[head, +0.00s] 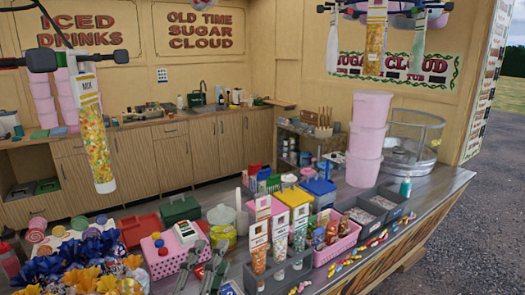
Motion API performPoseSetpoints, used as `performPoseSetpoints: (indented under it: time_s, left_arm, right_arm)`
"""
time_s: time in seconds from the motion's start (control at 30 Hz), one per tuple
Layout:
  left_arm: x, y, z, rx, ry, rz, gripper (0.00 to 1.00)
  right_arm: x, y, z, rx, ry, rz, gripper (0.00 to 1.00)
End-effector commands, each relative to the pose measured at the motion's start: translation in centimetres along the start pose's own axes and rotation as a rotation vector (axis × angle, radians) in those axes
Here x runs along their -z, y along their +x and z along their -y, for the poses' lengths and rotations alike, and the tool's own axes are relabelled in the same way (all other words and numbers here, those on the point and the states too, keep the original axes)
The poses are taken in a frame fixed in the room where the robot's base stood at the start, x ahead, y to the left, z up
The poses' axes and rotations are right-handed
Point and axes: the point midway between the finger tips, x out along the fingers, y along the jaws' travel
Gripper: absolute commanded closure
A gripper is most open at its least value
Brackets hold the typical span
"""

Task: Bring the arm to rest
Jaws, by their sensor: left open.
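My left gripper (205,258) shows at the bottom edge, left of the middle. Its two grey fingers are apart, with nothing seen held between them. It is in front of the counter goods, close to a pink basket (160,262) on its left and a grey holder with filled sweet tubes (258,250) on its right. Most of the left arm is out of the picture. My right gripper is not in view.
The counter (440,190) is crowded with tubs, boxes and baskets. Stacked pink buckets (366,140) stand at the right, near a round metal pan (410,145). A sweet-filled bag (92,135) hangs at upper left. Loose sweets lie along the right front edge.

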Motion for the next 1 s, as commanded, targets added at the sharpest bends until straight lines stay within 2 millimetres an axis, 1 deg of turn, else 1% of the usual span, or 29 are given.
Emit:
performPoseSetpoints:
  time_s: [0.03,0.07,0.1,0.17,0.2,0.27,0.3,0.43,0.53,0.7,0.77,0.97,1.0]
  left_arm:
    - [-2.7,-1.6,-2.3,-0.087,-0.126,0.11,0.54]
    - [-4.2,-2.6,-3.8,-0.138,-0.201,0.177,0.54]
    - [-6.0,-4.3,-5.7,-0.204,-0.298,0.265,0.54]
    - [-8.2,-7.1,-8.6,-0.3,-0.431,0.396,0.54]
    - [-9.3,-9.3,-10.5,-0.364,-0.516,0.482,0.54]
    - [-10.5,-12.7,-13.0,-0.451,-0.629,0.606,0.54]
    - [-11.0,-14.9,-14.4,-0.503,-0.694,0.681,0.54]
    - [-11.4,-21.3,-17.8,-0.644,-0.856,0.889,0.54]
    - [-11.1,-25.5,-19.2,-0.728,-0.943,1.017,0.54]
    - [-9.9,-31.9,-20.7,-0.854,-1.053,1.211,0.54]
    - [-9.3,-34.0,-20.9,-0.894,-1.084,1.274,0.54]
    - [-10.7,-33.8,-26.2,-0.912,-1.076,1.291,0.54]
    - [-11.0,-33.8,-27.4,-0.916,-1.074,1.294,0.54]
  right_arm:
    - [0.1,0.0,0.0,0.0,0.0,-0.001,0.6]
    - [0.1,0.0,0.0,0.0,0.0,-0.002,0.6]
    - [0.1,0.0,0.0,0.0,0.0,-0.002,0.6]
    - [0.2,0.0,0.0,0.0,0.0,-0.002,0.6]
    - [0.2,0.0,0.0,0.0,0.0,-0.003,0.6]
    - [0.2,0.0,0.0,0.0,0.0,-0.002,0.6]
    - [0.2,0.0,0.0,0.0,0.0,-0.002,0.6]
    - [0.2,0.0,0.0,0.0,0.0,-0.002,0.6]
    - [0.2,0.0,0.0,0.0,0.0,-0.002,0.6]
    - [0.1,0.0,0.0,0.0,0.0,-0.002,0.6]
    - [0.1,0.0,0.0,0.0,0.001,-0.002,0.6]
    - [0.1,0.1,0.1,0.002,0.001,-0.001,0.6]
    - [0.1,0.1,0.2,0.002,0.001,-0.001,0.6]
